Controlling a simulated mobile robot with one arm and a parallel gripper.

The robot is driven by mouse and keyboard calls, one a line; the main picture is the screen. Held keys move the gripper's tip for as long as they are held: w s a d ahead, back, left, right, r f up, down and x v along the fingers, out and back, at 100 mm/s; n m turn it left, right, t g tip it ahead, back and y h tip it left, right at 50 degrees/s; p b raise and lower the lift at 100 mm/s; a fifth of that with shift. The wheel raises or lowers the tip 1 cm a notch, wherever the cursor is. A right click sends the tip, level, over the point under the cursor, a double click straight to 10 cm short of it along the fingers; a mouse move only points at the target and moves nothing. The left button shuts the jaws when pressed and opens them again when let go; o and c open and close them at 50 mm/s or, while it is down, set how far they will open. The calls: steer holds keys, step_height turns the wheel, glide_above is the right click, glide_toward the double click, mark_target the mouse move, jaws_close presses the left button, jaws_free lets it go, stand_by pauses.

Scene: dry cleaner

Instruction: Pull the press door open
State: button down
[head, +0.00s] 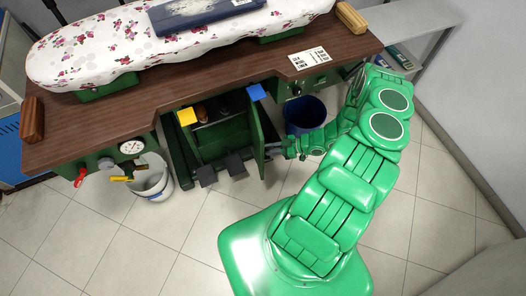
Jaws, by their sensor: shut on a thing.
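The press (85,115) has a brown wooden table top with a flowered pad above it. Below the top is a green compartment with its press door (257,136) at its right side. The door stands swung outward, seen nearly edge-on, and the dark inside of the compartment shows. My green arm reaches in from the lower right. My gripper (275,150) is at the door's right face, near its outer end, and is shut on the door's handle; the handle itself is mostly hidden by the fingers.
A dark blue bin (304,115) stands right behind my wrist. A white bucket (152,180) stands left of the compartment. Dark pedals (235,165) stick out in front of it. A red valve (80,176) hangs at the left. Tiled floor in front is clear.

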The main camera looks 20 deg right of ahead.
steer(key=shift+w+d, duration=0.1)
steer(key=shift+d, duration=0.55)
steer(key=c, duration=1.4)
jaws_free()
steer(key=v, duration=0.8)
